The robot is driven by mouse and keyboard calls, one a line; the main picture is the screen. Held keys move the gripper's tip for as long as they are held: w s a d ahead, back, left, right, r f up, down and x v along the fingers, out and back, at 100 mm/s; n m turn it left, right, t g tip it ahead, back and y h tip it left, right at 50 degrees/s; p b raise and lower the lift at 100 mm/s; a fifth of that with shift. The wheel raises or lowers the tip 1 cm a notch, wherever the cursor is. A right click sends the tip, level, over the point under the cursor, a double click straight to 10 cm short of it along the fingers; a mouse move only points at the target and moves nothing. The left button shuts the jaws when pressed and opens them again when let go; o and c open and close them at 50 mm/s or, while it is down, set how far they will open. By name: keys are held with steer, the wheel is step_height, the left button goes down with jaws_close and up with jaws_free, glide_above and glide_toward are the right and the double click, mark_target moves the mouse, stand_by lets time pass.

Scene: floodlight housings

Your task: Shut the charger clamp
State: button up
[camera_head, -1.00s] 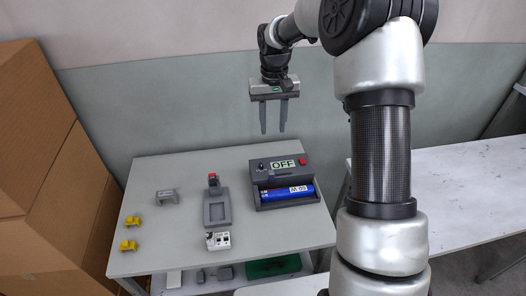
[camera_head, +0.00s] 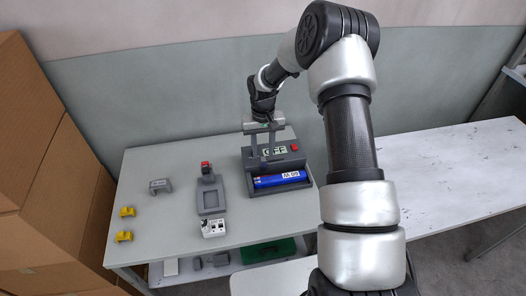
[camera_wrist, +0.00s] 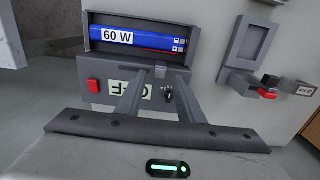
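The charger (camera_head: 247,163) is a dark grey box with an OFF display, a red button and a black knob (camera_wrist: 168,95). A blue cylinder (camera_head: 279,181) marked 60 W lies in its front trough, also seen in the wrist view (camera_wrist: 150,39). A small grey tab (camera_wrist: 160,72) stands at the trough's edge, perhaps the clamp; its position is hard to judge. My gripper (camera_head: 264,159) is over the charger, fingers pointing down. In the wrist view its open fingers (camera_wrist: 161,80) appear on either side of the tab, with gaps; contact cannot be told. They partly cover the display.
Left of the charger is a grey holder (camera_head: 211,199) with a red-topped post (camera_head: 206,168) and a white block (camera_head: 214,228). A grey bracket (camera_head: 160,186) and yellow clips (camera_head: 127,212) lie further left. Cardboard boxes (camera_head: 50,190) stand at the far left.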

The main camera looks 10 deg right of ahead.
steer(key=shift+f, duration=0.65)
jaws_close()
steer(key=shift+s, duration=0.1)
